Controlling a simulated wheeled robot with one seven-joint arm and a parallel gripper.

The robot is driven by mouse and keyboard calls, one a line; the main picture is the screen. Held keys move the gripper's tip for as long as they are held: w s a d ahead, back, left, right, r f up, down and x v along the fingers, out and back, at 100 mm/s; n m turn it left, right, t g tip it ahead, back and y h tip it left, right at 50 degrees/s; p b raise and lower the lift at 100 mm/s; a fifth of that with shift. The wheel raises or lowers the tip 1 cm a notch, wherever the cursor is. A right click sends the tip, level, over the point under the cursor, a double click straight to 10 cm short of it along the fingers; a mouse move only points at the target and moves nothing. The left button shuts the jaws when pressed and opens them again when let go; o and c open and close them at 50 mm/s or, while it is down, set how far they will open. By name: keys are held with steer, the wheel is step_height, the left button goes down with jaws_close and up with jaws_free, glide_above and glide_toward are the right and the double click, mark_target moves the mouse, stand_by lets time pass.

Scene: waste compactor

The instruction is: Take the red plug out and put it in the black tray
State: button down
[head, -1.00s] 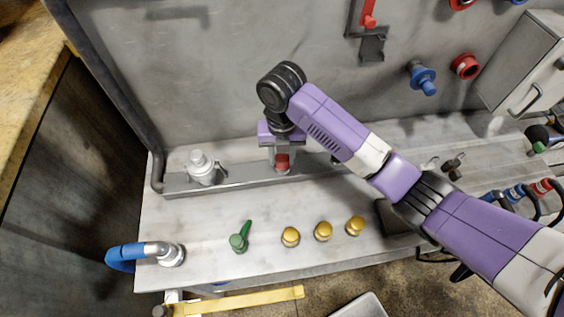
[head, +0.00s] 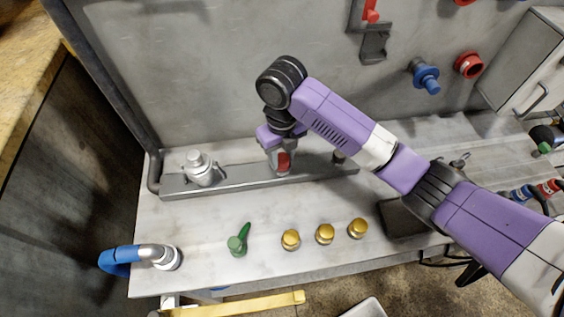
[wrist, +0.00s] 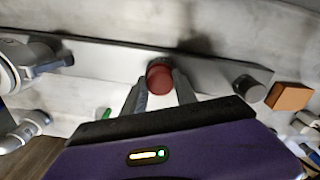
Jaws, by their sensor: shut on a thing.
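The red plug (head: 284,162) is at the long grey rail on the bench, and my gripper (head: 279,168) is shut on it from above. In the wrist view the red plug (wrist: 159,79) shows as a dull red round end between the two fingers of my gripper (wrist: 160,92). The fingers hide part of it, and I cannot tell whether its lower end is still seated in the rail. The black tray (head: 394,222) lies on the bench to the right, partly hidden by my arm.
The grey rail (head: 230,182) carries a silver fitting (head: 201,168) at left and a dark peg (head: 339,157) at right. In front stand a green lever (head: 238,243), several gold knobs (head: 325,234) and a blue-handled tap (head: 125,256). A metal wall rises behind.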

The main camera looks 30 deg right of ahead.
steer(key=shift+w+f+n+b, duration=0.1)
steer(key=shift+f+n+b, duration=0.05)
steer(key=shift+n+b, duration=0.85)
steer(key=n+b, duration=0.1)
steer(key=n, duration=0.2)
steer(key=shift+r, duration=0.2)
steer(key=c, duration=0.9)
jaws_free()
steer(key=shift+c, duration=0.3)
